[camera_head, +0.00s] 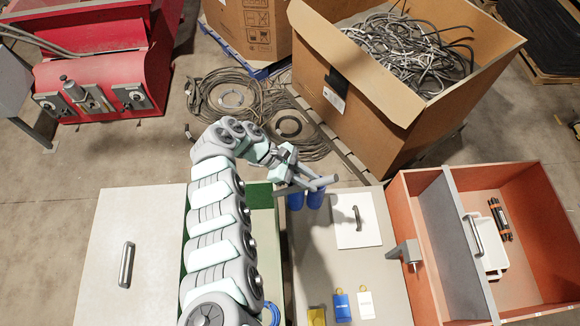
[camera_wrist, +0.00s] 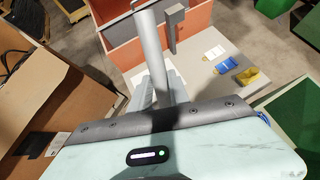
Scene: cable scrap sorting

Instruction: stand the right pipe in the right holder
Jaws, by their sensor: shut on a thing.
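My gripper (camera_head: 292,171) is shut on a grey pipe (camera_head: 322,183), held tilted above the bench, its free end to the right. The pipe also shows in the wrist view (camera_wrist: 150,45), running up from the jaws. Two blue cylindrical holders stand side by side under the gripper and pipe at the back of the bench: the left holder (camera_head: 295,201) and the right holder (camera_head: 315,200). The pipe appears above them, not inside either one. Their openings are partly hidden by the gripper and pipe. I cannot make out a second pipe.
A white handled panel (camera_head: 355,235) lies right of the holders. An orange bin (camera_head: 420,200) with a grey bracket (camera_head: 405,252) borders the bench's right side. A cardboard box (camera_head: 350,110) stands behind.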

